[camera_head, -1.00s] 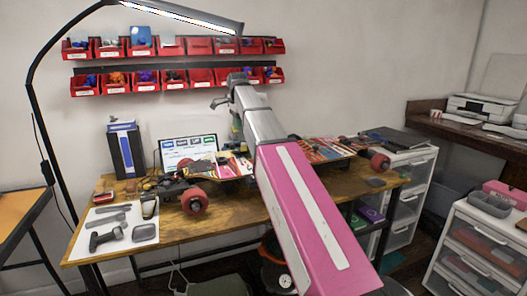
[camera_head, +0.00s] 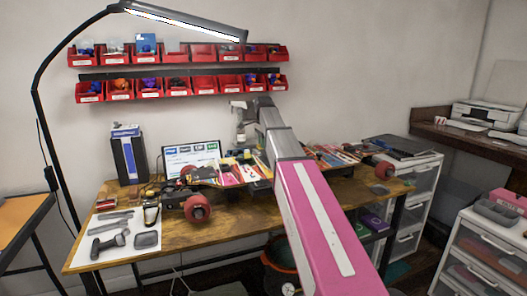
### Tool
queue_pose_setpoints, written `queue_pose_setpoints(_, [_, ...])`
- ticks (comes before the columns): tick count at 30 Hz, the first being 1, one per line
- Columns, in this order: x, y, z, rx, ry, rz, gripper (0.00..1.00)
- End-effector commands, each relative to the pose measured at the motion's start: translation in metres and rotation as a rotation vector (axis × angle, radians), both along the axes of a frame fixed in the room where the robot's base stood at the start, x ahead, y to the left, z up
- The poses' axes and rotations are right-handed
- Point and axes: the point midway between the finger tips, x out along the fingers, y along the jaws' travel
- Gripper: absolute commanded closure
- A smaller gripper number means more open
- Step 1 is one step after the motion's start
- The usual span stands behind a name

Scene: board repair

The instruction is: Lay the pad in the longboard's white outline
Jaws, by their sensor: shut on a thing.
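The longboard (camera_head: 232,172) lies on the wooden table with its wheels up, its deck printed in red, yellow and white. One red wheel (camera_head: 198,208) is at its left end and another red wheel (camera_head: 384,170) is at its right end. My pink and grey arm crosses in front of the middle of the board. It hides that part of the deck, and I cannot make out the white outline. I cannot see the pad for certain.
A white sheet (camera_head: 85,252) with grey tools lies at the table's left. Red bins (camera_head: 177,88) hang on the wall. A lamp (camera_head: 185,17) arches above.

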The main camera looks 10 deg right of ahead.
Motion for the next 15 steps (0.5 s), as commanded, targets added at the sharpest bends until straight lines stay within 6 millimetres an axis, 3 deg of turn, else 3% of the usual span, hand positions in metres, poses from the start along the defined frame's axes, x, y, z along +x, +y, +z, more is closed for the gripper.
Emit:
queue_pose_setpoints(7, [-0.001,0.000,-0.032,0.000,0.001,0.000,1.00])
queue_pose_setpoints(15, [0.000,0.001,-0.034,0.000,0.000,0.000,1.00])
